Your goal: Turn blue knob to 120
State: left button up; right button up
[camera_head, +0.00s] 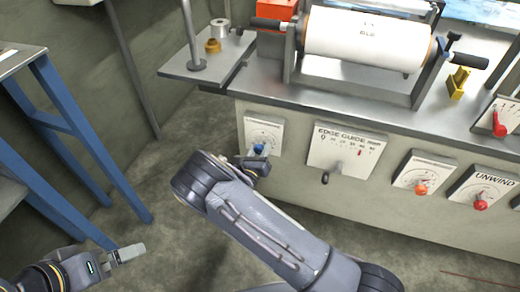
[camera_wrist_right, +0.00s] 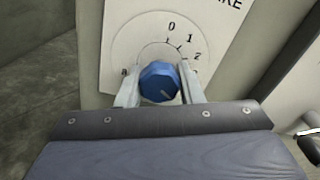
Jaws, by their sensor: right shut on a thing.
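The blue knob (camera_wrist_right: 160,82) sits on a white dial plate (camera_wrist_right: 140,28) with a printed scale; 0, 1 and 2 are readable in the right wrist view. In the head view the blue knob (camera_head: 259,148) shows partly, on the plate (camera_head: 263,126) at the left end of the machine's front. My right gripper (camera_wrist_right: 158,90) is shut on the knob, one finger on each side of it. A pale line on the knob's face points to the lower right. My left gripper (camera_head: 130,252) is low at the lower left, away from the machine; its opening is unclear.
To the right on the front are the edge guide plate (camera_head: 345,150) with a dark lever, and orange and red knobs (camera_head: 421,188). A white roll (camera_head: 367,40) lies on top. A blue-legged table (camera_head: 75,140) stands at left.

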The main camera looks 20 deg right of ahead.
jog(key=o, duration=1)
jog(key=shift+c, duration=0.2)
jog(key=shift+a, duration=0.1)
jog(key=p+v, duration=0.1)
jog(key=v, duration=0.6)
jog(key=shift+s+a, duration=0.2)
jog(key=shift+s, duration=0.15)
jog(key=shift+d, duration=0.1)
